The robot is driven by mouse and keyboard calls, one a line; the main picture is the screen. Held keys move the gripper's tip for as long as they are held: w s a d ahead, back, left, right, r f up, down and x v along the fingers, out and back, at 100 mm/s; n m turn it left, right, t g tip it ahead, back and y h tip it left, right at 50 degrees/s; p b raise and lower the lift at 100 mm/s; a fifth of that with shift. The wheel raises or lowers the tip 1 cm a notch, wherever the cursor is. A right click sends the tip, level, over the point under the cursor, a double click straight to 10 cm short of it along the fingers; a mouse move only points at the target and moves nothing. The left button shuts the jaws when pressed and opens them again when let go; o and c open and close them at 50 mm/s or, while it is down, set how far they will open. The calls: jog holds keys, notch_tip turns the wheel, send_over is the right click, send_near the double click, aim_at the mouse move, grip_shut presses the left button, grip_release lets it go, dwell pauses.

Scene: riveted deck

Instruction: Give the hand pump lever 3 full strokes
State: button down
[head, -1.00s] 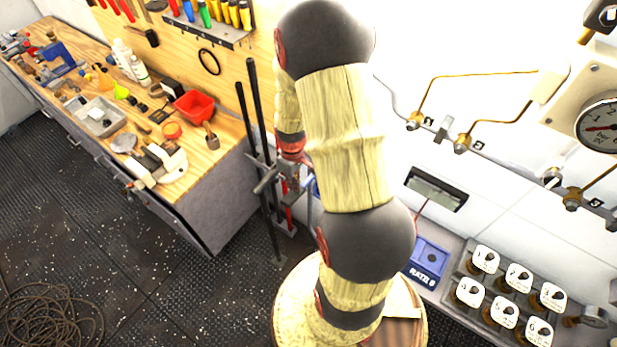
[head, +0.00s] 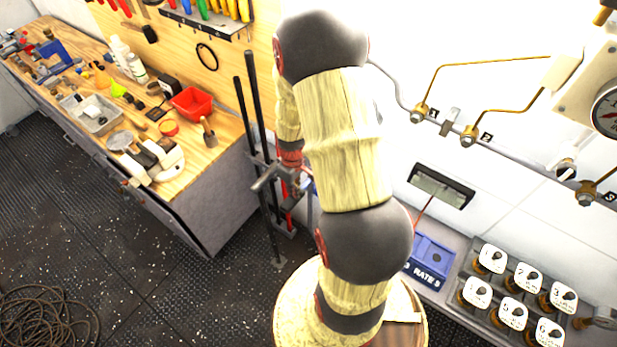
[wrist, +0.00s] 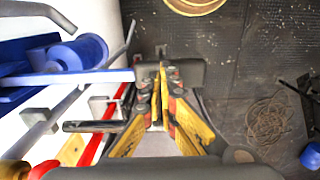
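In the wrist view a blue pump body (wrist: 68,54) lies at the left, by the white wall. A pale lever bar (wrist: 75,78) runs right from it into a thick dark grip (wrist: 190,74). My gripper (wrist: 160,72) has its yellow fingers close together, with their tips overlapping the dark grip. They cross it rather than visibly clasping it; I cannot tell whether they touch. In the head view my arm hides most of the pump and lever; a small blue part (head: 309,187) shows beside it.
Tall black bars (head: 262,115) and a red upright stand left of my arm. A wooden workbench (head: 190,150) with tools is further left. Valve knobs (head: 512,312) and a blue box (head: 430,262) are at right. Coiled rope (head: 45,318) lies on otherwise open floor.

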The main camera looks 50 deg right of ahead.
jog(key=shift+f+b, duration=2)
jog(key=shift+f, duration=1.1)
notch_tip(320, 180, up, 12)
jog(key=p, duration=0.8)
jog(key=shift+r, duration=0.2)
jog(key=shift+f, duration=0.1)
jog(key=shift+f+b, duration=4.4)
jog(key=shift+f, duration=1.85)
jog(key=shift+r+p, duration=4.3)
jog(key=shift+r, duration=1.95)
jog(key=shift+r, duration=0.15)
notch_tip(320, 180, up, 5)
jog(key=p, duration=0.3)
